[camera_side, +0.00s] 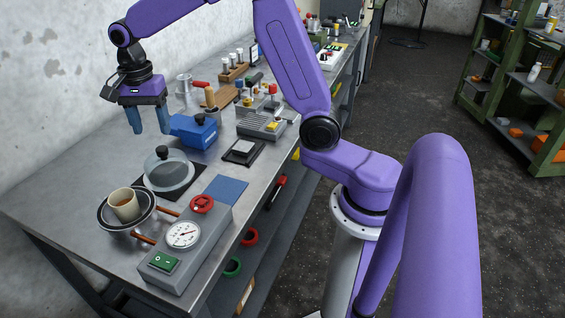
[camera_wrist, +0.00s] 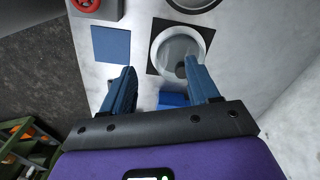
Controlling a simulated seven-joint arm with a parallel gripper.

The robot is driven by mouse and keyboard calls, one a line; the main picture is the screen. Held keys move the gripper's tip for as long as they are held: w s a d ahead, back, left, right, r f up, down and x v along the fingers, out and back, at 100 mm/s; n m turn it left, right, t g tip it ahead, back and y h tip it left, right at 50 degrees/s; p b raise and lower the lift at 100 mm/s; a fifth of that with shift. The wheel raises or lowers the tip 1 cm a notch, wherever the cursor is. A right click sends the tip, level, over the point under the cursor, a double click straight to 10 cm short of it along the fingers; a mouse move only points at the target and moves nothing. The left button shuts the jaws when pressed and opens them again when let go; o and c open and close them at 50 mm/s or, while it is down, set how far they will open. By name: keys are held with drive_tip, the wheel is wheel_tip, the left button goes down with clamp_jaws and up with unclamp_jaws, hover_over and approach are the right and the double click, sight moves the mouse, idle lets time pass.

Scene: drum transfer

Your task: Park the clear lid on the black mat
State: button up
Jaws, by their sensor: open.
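The clear lid (camera_side: 168,174) is a domed glass disc with a black knob. It lies on the black mat (camera_side: 192,184), whose corners show around it. In the wrist view the round lid (camera_wrist: 172,50) sits within the dark square mat (camera_wrist: 158,24), partly hidden by one finger. My gripper (camera_side: 149,130) is open and empty, its blue fingers pointing down above the table behind the lid, apart from the knob. In the wrist view my gripper (camera_wrist: 161,68) has its fingers spread, one over the mat's edge region.
A dark pan (camera_side: 106,218) holding a beige cup (camera_side: 124,205) stands in front of the lid. A grey gauge box (camera_side: 185,250) is at the front. A blue box (camera_side: 193,131) stands close to my gripper. A flat blue mat (camera_side: 226,190) lies bare to the right.

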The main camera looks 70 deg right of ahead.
drive_tip(key=s+a+n, duration=0.2)
drive_tip(key=s+n, duration=0.5)
drive_tip(key=s, duration=0.2)
drive_tip(key=s+a+n, duration=0.3)
drive_tip(key=s+n, duration=0.4)
drive_tip(key=s, duration=0.1)
drive_tip(key=s+d+f+n, duration=0.1)
drive_tip(key=s+d+n, duration=0.1)
drive_tip(key=s+n, duration=0.4)
drive_tip(key=s+d+f+n, duration=0.1)
drive_tip(key=s+d+n, duration=0.1)
drive_tip(key=s+n, duration=0.4)
drive_tip(key=s, duration=0.4)
drive_tip(key=shift+d+f+n, duration=0.2)
drive_tip(key=shift+d+n, duration=0.05)
drive_tip(key=shift+n, duration=0.05)
